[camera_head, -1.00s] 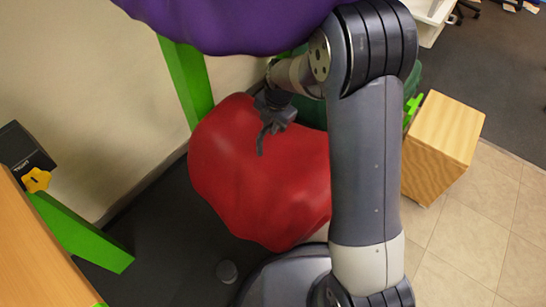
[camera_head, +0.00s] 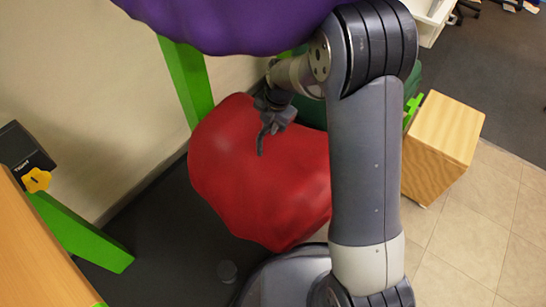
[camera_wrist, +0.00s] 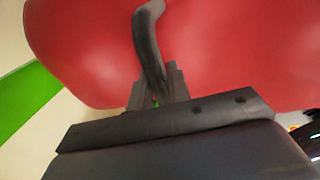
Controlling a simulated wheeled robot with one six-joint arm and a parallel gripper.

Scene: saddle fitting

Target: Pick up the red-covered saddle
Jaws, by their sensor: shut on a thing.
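The red-covered saddle (camera_head: 255,185) is in the middle of the head view, below a purple-covered one. My gripper (camera_head: 262,140) is at its upper part, and a dark curved piece shows at the fingers against the red cover. In the wrist view the red saddle (camera_wrist: 230,50) fills the upper part. There my gripper (camera_wrist: 158,95) is shut on a dark curved handle (camera_wrist: 148,40) that runs up in front of the red cover. The saddle's underside and whatever bears it are hidden.
A purple-covered saddle (camera_head: 230,22) hangs over the top of the head view. A green post (camera_head: 187,80) stands behind the red saddle. A green-covered thing (camera_head: 311,112) is partly behind my arm. A wooden box (camera_head: 443,140) stands to the right, and a wooden top (camera_head: 35,250) lies at left.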

